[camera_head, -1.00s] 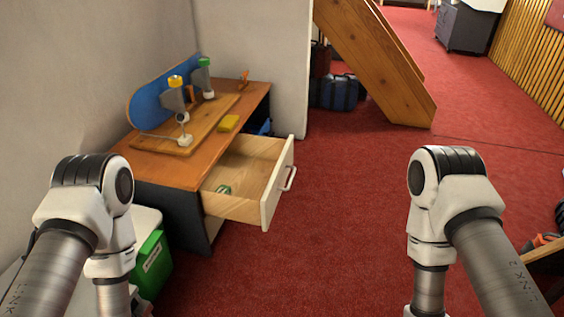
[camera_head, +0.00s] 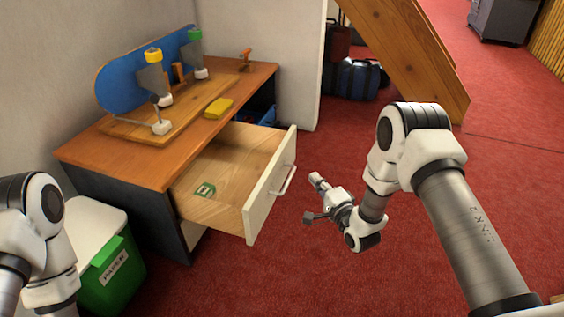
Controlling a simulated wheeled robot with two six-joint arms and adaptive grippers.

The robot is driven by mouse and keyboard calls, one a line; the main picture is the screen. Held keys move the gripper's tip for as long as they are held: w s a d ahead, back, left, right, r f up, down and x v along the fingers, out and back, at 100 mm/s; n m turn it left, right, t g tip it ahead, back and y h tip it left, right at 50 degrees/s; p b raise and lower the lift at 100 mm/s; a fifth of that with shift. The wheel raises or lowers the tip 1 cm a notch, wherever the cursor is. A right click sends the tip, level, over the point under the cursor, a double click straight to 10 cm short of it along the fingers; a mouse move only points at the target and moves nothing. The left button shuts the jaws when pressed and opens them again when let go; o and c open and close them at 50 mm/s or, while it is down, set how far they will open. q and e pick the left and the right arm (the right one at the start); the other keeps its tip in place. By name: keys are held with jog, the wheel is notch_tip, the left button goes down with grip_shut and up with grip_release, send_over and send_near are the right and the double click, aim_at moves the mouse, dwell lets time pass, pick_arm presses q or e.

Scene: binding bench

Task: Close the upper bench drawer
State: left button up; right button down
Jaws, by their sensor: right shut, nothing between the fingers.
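The upper bench drawer (camera_head: 265,200) is pulled out to the right from under the wooden bench top (camera_head: 150,160). Its front is white with a metal handle (camera_head: 284,180).
A blue board in a wooden stand (camera_head: 125,80) and a yellow block (camera_head: 219,107) are on the bench. A green bin (camera_head: 110,270) stands at its front left. A wooden stair beam (camera_head: 405,55) is behind. Red carpet right of the drawer is clear.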

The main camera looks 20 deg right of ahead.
jog(key=b, duration=0.5)
send_near(282, 151)
jog(key=w+d, duration=0.2)
jog(key=w, duration=0.1)
jog(key=w+a+b, duration=0.2)
jog(key=a, duration=0.1)
jog(key=shift+w+f+b, duration=0.2)
jog(key=shift+w+b, duration=0.2)
pick_arm(q)
notch_tip(282, 151, down, 8)
jog(key=w, duration=0.1)
pick_arm(e)
jog(key=shift+a+r, duration=0.1)
jog(key=shift+a, duration=0.05)
pick_arm(q)
jog(key=shift+w+a, duration=0.1)
